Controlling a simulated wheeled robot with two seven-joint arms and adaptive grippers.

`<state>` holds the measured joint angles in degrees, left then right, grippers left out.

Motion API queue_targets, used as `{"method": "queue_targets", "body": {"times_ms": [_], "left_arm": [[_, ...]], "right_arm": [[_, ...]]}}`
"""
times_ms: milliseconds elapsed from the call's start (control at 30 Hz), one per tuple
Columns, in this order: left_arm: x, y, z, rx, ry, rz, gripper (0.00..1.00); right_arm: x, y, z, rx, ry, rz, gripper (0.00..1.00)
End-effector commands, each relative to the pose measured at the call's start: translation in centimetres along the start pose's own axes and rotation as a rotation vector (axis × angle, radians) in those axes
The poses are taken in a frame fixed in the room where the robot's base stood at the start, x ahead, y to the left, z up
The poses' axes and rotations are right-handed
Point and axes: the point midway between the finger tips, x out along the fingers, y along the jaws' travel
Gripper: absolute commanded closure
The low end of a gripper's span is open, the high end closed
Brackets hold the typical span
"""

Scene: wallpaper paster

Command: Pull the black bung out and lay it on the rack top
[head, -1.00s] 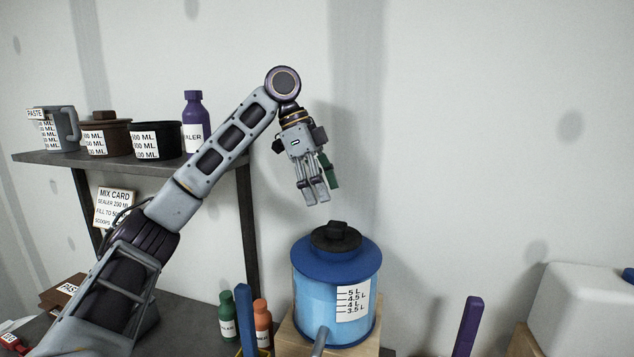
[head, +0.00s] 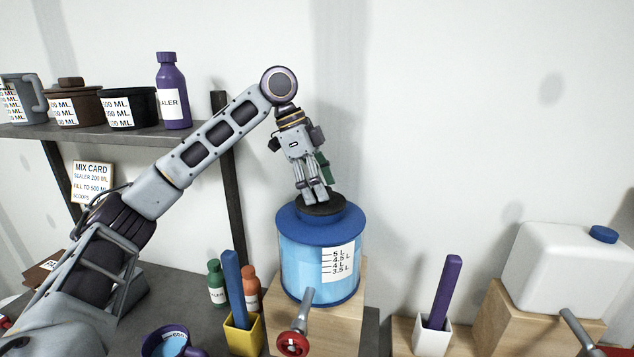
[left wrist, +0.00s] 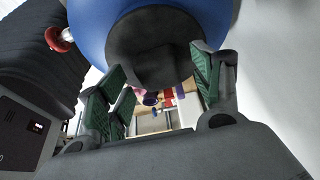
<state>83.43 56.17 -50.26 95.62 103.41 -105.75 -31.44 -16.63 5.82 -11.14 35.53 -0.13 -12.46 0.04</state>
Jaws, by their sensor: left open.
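The black bung (head: 320,207) sits in the top of the blue-lidded tank (head: 320,252), which holds blue liquid and stands on a wooden block. My left gripper (head: 312,194) points down over the bung, with its fingertips at the bung's knob, which they mostly hide in the head view. In the left wrist view the bung (left wrist: 155,50) lies between the green-padded open fingers (left wrist: 160,90); I cannot tell whether they touch it. The rack top (head: 130,132) is the dark shelf at left. My right gripper is not in view.
On the rack top stand a jug (head: 22,98), a brown pot (head: 74,105), a black pot (head: 130,107) and a purple bottle (head: 172,92). A white jerrycan (head: 560,268) stands at right. A tap with a red handle (head: 292,343) juts from the tank.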

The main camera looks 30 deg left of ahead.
Motion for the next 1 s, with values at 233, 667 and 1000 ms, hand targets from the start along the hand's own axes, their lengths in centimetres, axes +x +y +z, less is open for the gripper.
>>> {"method": "queue_targets", "body": {"times_ms": [233, 667, 1000], "left_arm": [[0.0, 0.01, 0.01, 0.0, 0.0, 0.0, 0.47], [-0.01, 0.01, 0.0, 0.0, 0.0, 0.001, 0.75], [-0.18, 0.01, -0.07, 0.0, 0.0, 0.001, 0.88]], "right_arm": [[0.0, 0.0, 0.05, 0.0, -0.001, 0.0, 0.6], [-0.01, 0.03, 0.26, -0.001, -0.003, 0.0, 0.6], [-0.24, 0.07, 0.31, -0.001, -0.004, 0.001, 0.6]]}}
